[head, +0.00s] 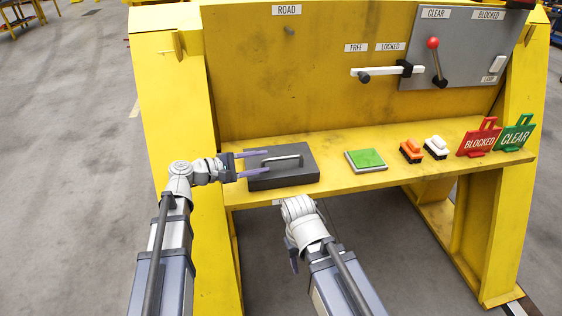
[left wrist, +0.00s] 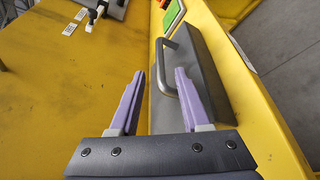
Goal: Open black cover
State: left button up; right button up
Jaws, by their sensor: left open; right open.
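The black cover (head: 300,174) is a dark grey box lid with a silver bar handle (head: 284,160). It sits shut at the left end of the yellow shelf. My left gripper (head: 258,163) is open at the cover's left side, its purple fingers reaching over the cover toward the handle.
The yellow panel (head: 300,80) with levers rises behind.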

aim_at(276, 160)
pick_arm(q)
jog(key=shift+b+x, duration=0.8)
jog(key=shift+x, duration=3.15)
jog(key=shift+s, duration=0.1)
jog(key=shift+c, duration=0.3)
grip_shut()
